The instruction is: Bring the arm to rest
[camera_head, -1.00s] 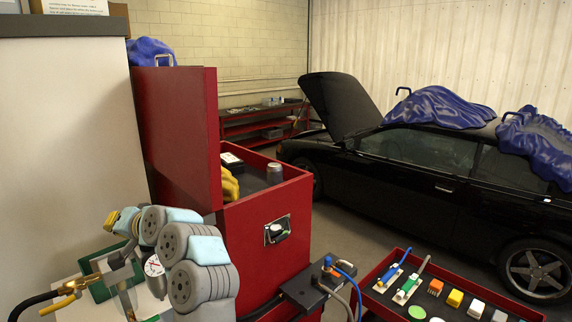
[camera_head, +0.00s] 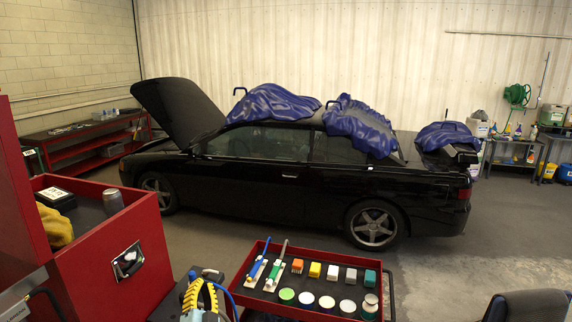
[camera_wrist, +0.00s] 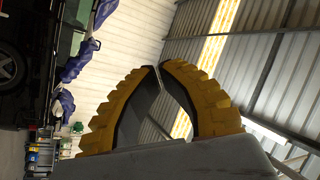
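My gripper (camera_wrist: 157,68) fills the middle of the wrist view. Its two yellow, ridged fingers curve together and their tips meet, or nearly so; nothing shows between them. The fingers point up toward the ceiling side of that picture. In the head view my gripper (camera_head: 198,284) shows at the bottom edge, yellow fingers upward, left of the red tray (camera_head: 236,296). It appears empty and apart from the tray. Most of my arm is out of the head view.
A red cabinet (camera_head: 95,262) stands at left, with a grey can (camera_head: 113,201) and yellow gloves (camera_head: 54,226) on top. The tray holds brushes, coloured blocks and round pads. A black car (camera_head: 250,190) with its hood up stands behind. Floor (camera_head: 500,235) at right is clear.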

